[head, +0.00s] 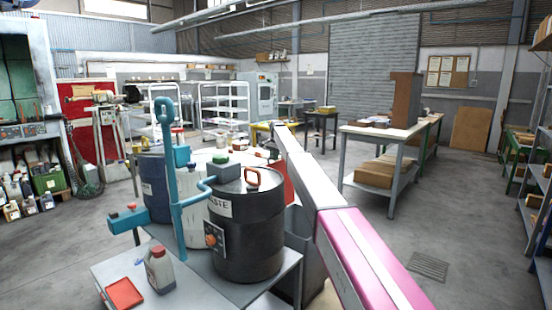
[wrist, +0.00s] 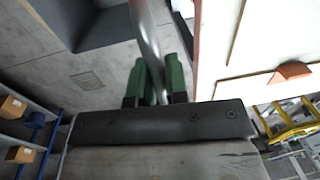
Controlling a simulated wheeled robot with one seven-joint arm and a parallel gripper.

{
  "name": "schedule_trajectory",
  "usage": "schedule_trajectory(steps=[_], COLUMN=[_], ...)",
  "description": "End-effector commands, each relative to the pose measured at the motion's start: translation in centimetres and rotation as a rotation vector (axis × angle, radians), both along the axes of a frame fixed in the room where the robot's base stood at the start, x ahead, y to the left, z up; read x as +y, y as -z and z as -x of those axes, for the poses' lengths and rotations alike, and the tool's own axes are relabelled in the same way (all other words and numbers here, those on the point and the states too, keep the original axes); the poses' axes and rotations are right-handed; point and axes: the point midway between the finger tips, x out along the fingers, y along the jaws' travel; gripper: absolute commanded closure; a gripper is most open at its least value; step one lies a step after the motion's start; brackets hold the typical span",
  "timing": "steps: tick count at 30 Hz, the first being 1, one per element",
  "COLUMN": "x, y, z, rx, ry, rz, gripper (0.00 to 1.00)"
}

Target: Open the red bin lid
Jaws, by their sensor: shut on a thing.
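A red surface that may be the red bin (head: 289,190) shows in the head view behind the black barrel, in a narrow strip beside my arm. Most of it is hidden, and its lid cannot be made out there. In the wrist view my gripper (wrist: 156,82) has its green fingers shut on a smooth grey metal bar (wrist: 147,35), which runs up out of the picture. I cannot tell whether this bar belongs to the lid. My gripper is not visible in the head view.
The black barrel (head: 246,235) and a teal pipe stand (head: 178,195) are left of my arm on a grey platform (head: 200,290). A dark grey bin-like body (wrist: 105,25) and a pale panel (wrist: 250,45) flank my fingers. A workbench (head: 380,140) stands right, with open floor before it.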

Motion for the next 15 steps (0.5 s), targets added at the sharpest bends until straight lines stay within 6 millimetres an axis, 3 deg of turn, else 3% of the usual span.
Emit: schedule_trajectory(steps=[8, 9, 11, 15], x=[0.06, 0.06, 0.06, 0.03], y=[0.02, 0.02, 0.02, 0.02], z=[0.02, 0.02, 0.02, 0.02], rx=[0.001, 0.001, 0.001, 0.000], ry=[-0.003, -0.003, -0.002, -0.002], rz=[-0.002, -0.002, -0.002, -0.001], gripper=[1.00, 0.82, 0.63, 0.61])
